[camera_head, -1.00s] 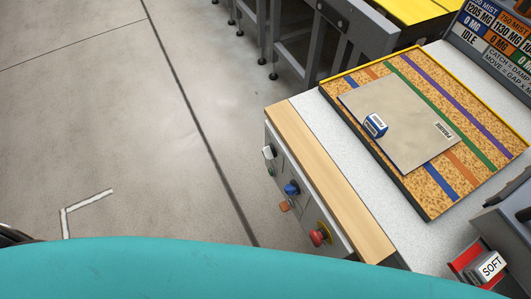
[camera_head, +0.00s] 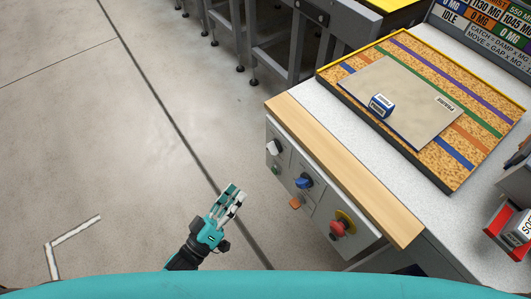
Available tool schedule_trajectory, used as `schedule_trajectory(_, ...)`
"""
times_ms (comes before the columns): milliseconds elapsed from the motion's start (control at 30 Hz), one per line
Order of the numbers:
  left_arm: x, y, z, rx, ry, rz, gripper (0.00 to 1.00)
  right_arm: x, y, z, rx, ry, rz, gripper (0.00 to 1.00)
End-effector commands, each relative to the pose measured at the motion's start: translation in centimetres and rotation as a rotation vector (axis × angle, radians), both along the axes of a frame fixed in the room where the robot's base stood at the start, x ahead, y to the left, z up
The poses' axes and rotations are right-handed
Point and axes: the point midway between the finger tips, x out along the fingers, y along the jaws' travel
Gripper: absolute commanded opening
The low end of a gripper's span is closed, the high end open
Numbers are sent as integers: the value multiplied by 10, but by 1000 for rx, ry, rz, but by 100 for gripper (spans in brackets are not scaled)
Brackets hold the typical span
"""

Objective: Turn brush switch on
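The control panel (camera_head: 318,205) is on the front face of the workbench. It has a white switch knob (camera_head: 274,147), a blue switch knob (camera_head: 304,181) and a red mushroom button (camera_head: 338,228) on a yellow ring. No readable label shows which one is the brush switch. The knobs' settings are too small to read. My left gripper (camera_head: 237,191) is teal with light and dark fingers. It is left of the panel, below the blue knob in the picture, apart from it and empty. Its fingers look parted. My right gripper is not in view.
A small green lamp (camera_head: 276,170) and an orange square (camera_head: 296,202) sit under the knobs. The wooden bench edge (camera_head: 340,168) juts above the panel. A cork board (camera_head: 462,175) on top carries a grey sheet (camera_head: 399,90) and a blue-white block (camera_head: 382,105). Floor left of the panel is clear.

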Motion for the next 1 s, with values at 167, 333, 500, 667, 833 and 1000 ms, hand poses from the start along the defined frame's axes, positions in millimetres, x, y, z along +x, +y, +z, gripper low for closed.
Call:
schedule_trajectory(167,32,-24,14,-1,-3,2,38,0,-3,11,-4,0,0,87)
schedule_trajectory(333,61,-46,24,0,-2,2,38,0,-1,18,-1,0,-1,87)
schedule_trajectory(500,84,-65,31,2,0,1,38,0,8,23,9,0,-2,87)
schedule_trajectory(667,98,-75,35,1,1,2,38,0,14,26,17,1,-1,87)
schedule_trajectory(833,103,-79,36,2,2,2,38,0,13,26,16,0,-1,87)
schedule_trajectory(1000,103,-79,35,3,1,2,38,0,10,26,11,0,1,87)
